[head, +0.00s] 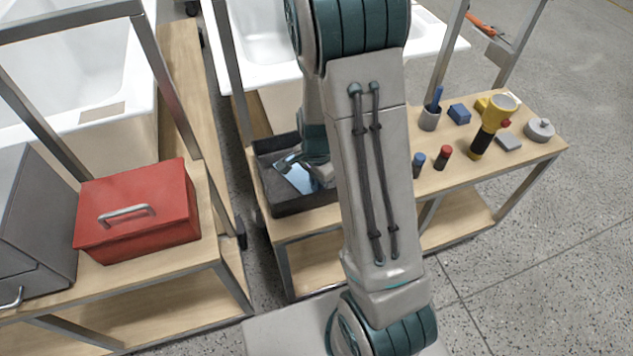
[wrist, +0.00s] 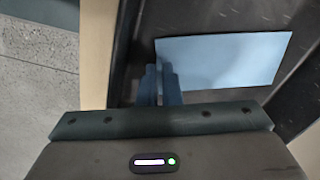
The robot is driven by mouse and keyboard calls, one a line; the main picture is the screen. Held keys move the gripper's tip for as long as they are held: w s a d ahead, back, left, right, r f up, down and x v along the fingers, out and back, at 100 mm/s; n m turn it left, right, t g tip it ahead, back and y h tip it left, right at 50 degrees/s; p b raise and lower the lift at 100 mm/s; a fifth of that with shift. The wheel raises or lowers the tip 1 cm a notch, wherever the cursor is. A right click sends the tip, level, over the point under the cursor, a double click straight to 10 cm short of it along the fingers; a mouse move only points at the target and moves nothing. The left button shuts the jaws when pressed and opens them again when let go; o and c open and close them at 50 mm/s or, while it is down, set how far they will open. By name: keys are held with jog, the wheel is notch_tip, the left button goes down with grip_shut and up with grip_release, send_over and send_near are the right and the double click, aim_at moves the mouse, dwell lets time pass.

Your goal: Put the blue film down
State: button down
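The blue film (wrist: 235,60) is a thin, light blue rectangular sheet. In the wrist view it shows face-on over the dark floor of the tray (wrist: 188,18). In the head view the film (head: 301,180) shows inside the dark grey tray (head: 305,205), partly hidden by my arm. My gripper (wrist: 163,72) is at the film's left edge, with its two fingers almost together. The right finger overlaps the film in the picture. No film is clearly seen pinched between the fingers. In the head view my arm hides most of the gripper.
The tray stands on a wooden bench (head: 437,178). To its right are a pen cup (head: 430,118), a blue block (head: 459,114), a yellow and black tool (head: 489,124) and small bottles. A red toolbox (head: 140,212) stands on the left bench. White bathtub shells (head: 265,35) are behind.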

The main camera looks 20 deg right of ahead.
jog(key=c, duration=1.6)
grip_release()
jog(key=shift+f, duration=0.1)
notch_tip(320, 180, up, 12)
jog(key=p, duration=0.2)
jog(key=s+a+r+n+t, duration=0.2)
jog(key=s+a+r+n, duration=0.1)
jog(key=s+r+n, duration=0.7)
jog(key=shift+s+r+n, duration=0.35)
jog(key=shift+s+n, duration=1.45)
jog(key=shift+s, duration=0.2)
